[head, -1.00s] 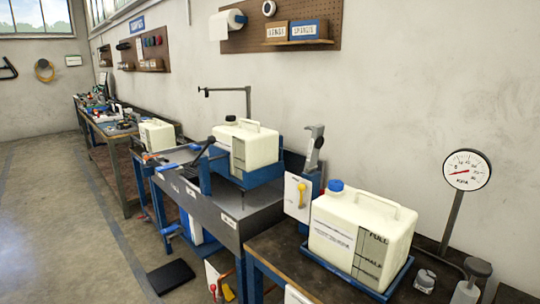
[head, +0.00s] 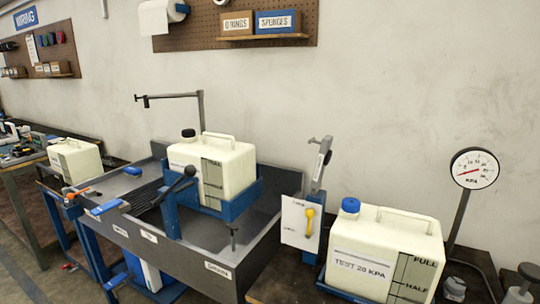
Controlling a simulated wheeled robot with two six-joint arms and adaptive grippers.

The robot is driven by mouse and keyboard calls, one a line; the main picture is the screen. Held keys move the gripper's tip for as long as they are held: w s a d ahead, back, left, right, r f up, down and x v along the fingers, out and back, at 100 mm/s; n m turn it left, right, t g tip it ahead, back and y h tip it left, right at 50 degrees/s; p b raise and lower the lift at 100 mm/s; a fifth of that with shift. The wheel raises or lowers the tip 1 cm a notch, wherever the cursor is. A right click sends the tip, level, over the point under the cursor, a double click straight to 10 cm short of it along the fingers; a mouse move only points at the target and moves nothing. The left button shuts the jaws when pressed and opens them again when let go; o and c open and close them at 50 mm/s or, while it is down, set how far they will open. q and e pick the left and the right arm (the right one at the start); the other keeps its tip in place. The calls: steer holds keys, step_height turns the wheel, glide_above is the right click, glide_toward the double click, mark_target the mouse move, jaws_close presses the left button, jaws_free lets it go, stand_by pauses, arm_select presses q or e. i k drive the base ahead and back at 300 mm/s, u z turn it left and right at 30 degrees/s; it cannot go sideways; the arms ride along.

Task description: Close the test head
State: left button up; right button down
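A cream tank (head: 360,262) with a blue cap (head: 350,205) stands at the lower right, its label reading TEST 20 KPA. Just left of it, a grey arm (head: 321,163) rises steeply from a blue post; it looks like the test head, standing up and apart from the cap. A white panel with a yellow lever (head: 309,222) is in front of that post. A gauge (head: 474,168) marked KPA stands to the right of the tank. Neither of my grippers is in view.
A second cream tank (head: 236,168) with a black cap sits in a blue cradle over a grey sink (head: 263,240). A black-knobbed lever (head: 178,184) sticks out before it. Another tank (head: 76,160) stands farther left. Small bottles (head: 524,284) are at the lower right.

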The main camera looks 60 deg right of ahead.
mark_target(325, 154)
steer(key=i, duration=1.6)
steer(key=z, duration=3.5)
steer(key=k, duration=0.45)
steer(key=u, duration=0.75)
steer(key=i, duration=0.8)
steer(key=u, duration=0.4)
